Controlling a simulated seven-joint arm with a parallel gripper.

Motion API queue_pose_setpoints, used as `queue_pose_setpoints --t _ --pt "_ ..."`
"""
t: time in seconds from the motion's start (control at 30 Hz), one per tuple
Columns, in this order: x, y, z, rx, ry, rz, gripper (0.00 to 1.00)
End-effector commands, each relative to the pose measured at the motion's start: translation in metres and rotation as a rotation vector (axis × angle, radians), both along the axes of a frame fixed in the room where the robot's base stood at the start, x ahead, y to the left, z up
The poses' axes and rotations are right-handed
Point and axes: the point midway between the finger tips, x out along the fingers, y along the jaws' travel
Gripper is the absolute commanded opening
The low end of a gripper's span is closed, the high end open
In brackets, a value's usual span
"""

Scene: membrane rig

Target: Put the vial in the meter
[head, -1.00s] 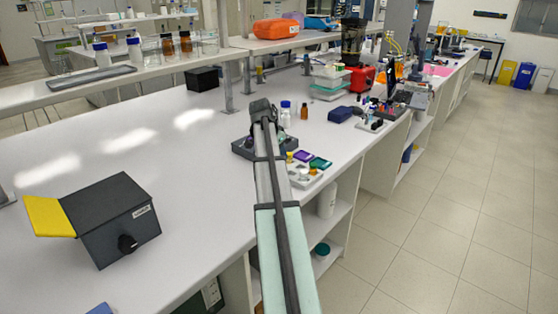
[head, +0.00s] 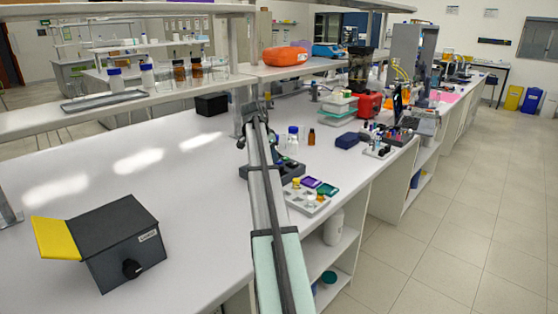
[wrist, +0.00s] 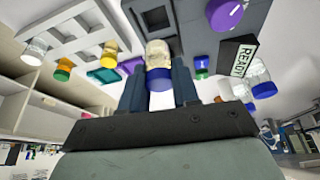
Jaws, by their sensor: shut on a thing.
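A clear glass vial with pale contents and a blue cap (wrist: 158,54) is between the two dark fingers of my gripper (wrist: 158,76) in the wrist view. The gripper is shut on it. In the head view my gripper (head: 250,118) is at the far end of the arm, above the bench; the vial cannot be made out there.
A dark grey device (head: 291,169) sits partly behind my arm. Beside it are a tray with coloured lids (head: 308,201), a blue-capped bottle (head: 292,141) and an amber bottle (head: 311,137). A shelf (head: 40,119) runs behind. The bench between device and box is clear.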

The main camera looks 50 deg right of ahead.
Motion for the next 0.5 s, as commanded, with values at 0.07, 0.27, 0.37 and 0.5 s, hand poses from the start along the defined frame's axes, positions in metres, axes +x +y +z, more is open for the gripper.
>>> queue_pose_setpoints --t 0.07,0.27,0.37,0.5 --pt "0.003 0.000 -0.002 0.000 0.000 0.000 0.01" --pt "0.002 0.000 -0.011 0.000 0.000 0.000 0.01" --pt "0.002 0.000 -0.017 0.000 0.000 0.000 0.01" --pt "0.002 0.000 -0.027 0.000 0.000 0.000 0.01"
